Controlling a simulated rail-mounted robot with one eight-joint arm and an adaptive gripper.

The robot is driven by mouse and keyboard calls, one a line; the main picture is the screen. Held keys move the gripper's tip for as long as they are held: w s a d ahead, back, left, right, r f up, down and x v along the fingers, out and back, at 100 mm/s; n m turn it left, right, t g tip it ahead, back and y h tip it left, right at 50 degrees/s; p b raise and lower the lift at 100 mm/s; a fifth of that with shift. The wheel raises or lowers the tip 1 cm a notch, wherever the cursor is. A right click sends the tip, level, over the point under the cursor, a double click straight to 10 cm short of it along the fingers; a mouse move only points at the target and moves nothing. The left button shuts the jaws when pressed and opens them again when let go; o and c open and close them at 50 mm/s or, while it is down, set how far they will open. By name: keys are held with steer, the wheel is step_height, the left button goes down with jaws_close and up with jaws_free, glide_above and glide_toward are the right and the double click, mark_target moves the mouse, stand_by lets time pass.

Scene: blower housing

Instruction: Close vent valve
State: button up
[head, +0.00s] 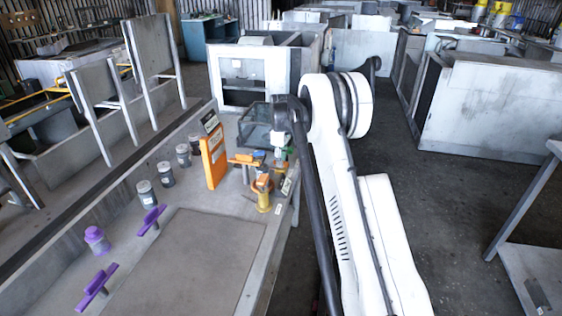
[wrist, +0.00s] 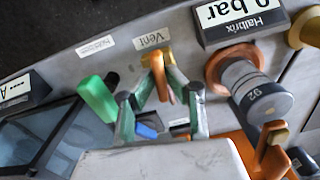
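The vent valve (wrist: 160,72) shows in the wrist view as a yellow-orange fitting with an orange lever, just below the "Vent" label (wrist: 152,38). My gripper (wrist: 161,95) is open, its two fingertips apart with the lever between them. I see gaps beside the lever, so neither finger clearly touches it; the depth is hard to judge. In the head view my gripper (head: 279,152) is low over the far end of the bench, and the vent valve cannot be made out there.
In the wrist view a green handle (wrist: 97,98) is close left of the fingers, and a grey knob (wrist: 262,96) is to the right. In the head view an orange panel (head: 213,155), a yellow fitting (head: 263,194) and purple handles (head: 96,285) stand on the bench (head: 185,265).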

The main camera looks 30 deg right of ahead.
jaws_close()
steer(key=m+b, duration=0.2)
steer(key=m, duration=0.1)
steer(key=shift+f+m, duration=0.1)
steer(key=shift+m, duration=0.3)
steer(key=m+b, duration=0.1)
steer(key=m, duration=0.2)
steer(key=shift+m, duration=0.4)
steer(key=m+b, duration=0.1)
steer(key=m, duration=0.3)
steer(key=shift+m+b, duration=0.55)
steer(key=shift+m, duration=1.65)
